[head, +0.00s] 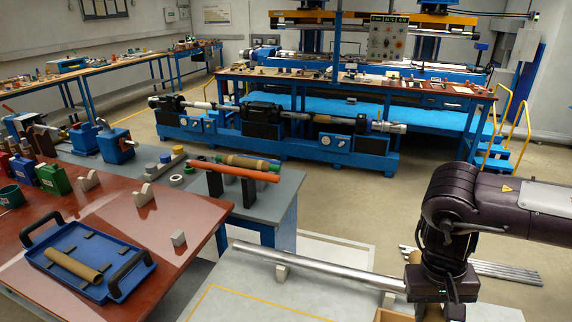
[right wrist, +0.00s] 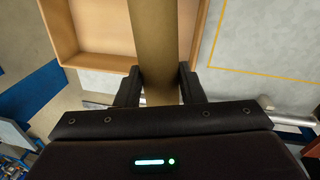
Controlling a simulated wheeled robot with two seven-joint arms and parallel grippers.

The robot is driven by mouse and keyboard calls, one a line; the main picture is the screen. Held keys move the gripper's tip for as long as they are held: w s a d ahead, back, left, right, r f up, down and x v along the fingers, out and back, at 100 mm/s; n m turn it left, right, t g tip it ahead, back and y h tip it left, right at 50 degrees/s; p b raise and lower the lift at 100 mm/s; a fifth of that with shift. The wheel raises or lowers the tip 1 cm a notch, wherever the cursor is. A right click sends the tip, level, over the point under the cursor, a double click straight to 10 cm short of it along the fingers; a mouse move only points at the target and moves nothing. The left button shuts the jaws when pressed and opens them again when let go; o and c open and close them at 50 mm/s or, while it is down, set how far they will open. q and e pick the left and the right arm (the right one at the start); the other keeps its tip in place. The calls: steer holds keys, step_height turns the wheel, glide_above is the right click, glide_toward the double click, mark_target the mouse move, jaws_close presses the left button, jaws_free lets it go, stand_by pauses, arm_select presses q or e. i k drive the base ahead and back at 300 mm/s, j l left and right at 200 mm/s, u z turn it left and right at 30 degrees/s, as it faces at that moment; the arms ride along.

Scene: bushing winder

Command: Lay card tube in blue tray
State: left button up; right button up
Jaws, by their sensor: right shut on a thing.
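The blue tray (head: 100,244) with dark handles lies on the red-brown bench top at the lower left. A brown card tube (head: 74,266) lies in it. My right gripper (head: 452,308) hangs at the lower right of the head view, far from the tray. In the right wrist view my right gripper (right wrist: 158,86) is shut on another brown card tube (right wrist: 155,45), whose far end runs out of the picture. The held tube is mostly hidden in the head view. My left gripper is not in view.
Below the held tube is an open wooden box (right wrist: 95,42). A long metal rod (head: 310,264) lies on supports on the grey table. An orange tube (head: 235,171) rests on black stands behind.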

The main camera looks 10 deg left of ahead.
mark_target(95, 253)
steer(key=j+u, duration=0.35)
steer(key=j, duration=1.5)
steer(key=i+j, duration=0.1)
steer(key=j, duration=0.3)
steer(key=i+j+u, duration=0.15)
steer(key=j, duration=0.6)
steer(key=i+j+u, duration=0.15)
steer(key=j, duration=0.2)
steer(key=i+j, duration=0.15)
steer(key=j, duration=0.2)
steer(key=i+j+u, duration=0.15)
steer(key=i+j, duration=0.15)
steer(key=i, duration=0.3)
